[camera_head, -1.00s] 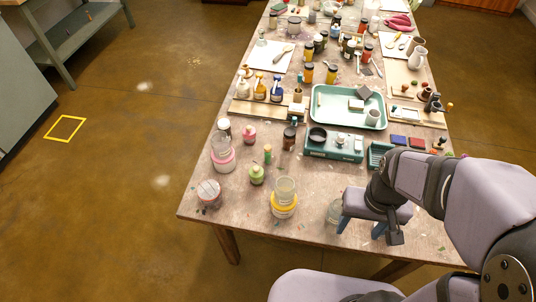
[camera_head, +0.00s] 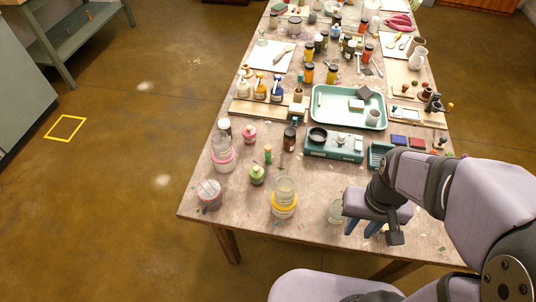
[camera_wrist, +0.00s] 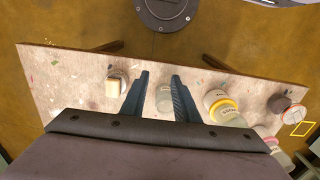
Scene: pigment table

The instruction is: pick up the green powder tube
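A slim green tube with a brownish top (camera_head: 268,154) stands upright on the table, left of centre in the head view. I take it for the green powder tube; a squat, lighter green bottle (camera_head: 257,175) stands just in front of it. I cannot make out the tube in the wrist view. My gripper (camera_head: 363,229) is well to the right of the tube, near the table's front edge. In the wrist view my gripper (camera_wrist: 160,84) is open, with nothing held. A clear jar (camera_wrist: 164,99) shows between its fingers, below them; it also shows in the head view (camera_head: 336,211).
A yellow-banded jar (camera_head: 284,200) stands between my gripper and the green tube. A pink-banded jar (camera_head: 222,158), a pink bottle (camera_head: 249,134) and a dark bottle (camera_head: 289,139) surround the tube. A teal scale (camera_head: 333,146) stands behind, to the right.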

